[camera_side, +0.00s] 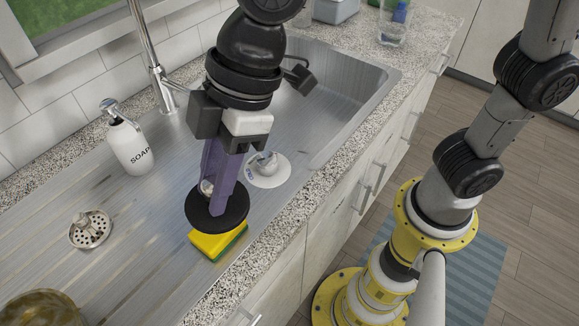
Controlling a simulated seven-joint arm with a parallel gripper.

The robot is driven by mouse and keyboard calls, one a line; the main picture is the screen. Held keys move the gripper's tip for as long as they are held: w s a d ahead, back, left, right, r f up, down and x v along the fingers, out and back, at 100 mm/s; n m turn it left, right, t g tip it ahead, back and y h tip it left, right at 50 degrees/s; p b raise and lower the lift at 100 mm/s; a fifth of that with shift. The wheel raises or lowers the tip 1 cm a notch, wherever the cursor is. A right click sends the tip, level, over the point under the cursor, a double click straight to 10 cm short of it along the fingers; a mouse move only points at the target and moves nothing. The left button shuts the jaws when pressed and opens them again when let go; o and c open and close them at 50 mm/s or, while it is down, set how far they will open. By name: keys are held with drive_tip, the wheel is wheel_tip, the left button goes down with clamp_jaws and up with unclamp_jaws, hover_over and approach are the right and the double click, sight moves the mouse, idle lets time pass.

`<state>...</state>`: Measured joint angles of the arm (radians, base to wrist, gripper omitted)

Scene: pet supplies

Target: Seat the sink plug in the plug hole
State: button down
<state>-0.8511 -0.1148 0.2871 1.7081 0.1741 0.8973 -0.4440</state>
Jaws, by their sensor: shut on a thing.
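The sink plug (232,217) is a black disc with a small metal knob on top. My gripper (213,198) has long purple fingers pointing down, shut on that knob. The plug appears roughly level and overlaps the yellow sponge in the picture; its height above the drainboard is hard to tell. The steel sink basin (335,95) lies behind and to the right of my gripper. I cannot see the plug hole; my arm covers part of the basin.
A yellow and green sponge (212,246) lies below the plug. A white disc with a knob (268,176) lies to its right. A metal strainer (90,229), soap bottle (127,143) and brownish bowl (42,310) stand left. The faucet (152,50) rises behind.

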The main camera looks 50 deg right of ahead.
drive_tip(key=w+d, duration=0.8)
drive_tip(key=d, duration=0.1)
drive_tip(key=w+d+r, duration=0.1)
drive_tip(key=w+d, duration=0.1)
drive_tip(key=d, duration=1.1)
drive_tip(key=w+d, duration=0.3)
drive_tip(key=d, duration=1.1)
drive_tip(key=shift+n, duration=0.3)
drive_tip(key=f, duration=3.5)
drive_tip(key=shift+s+a+f, duration=0.15)
drive_tip(key=shift+s+a, duration=0.05)
drive_tip(key=c, duration=1.1)
unclamp_jaws()
drive_tip(key=shift+f, duration=0.15)
drive_tip(key=o, duration=0.5)
drive_tip(key=shift+c, duration=0.2)
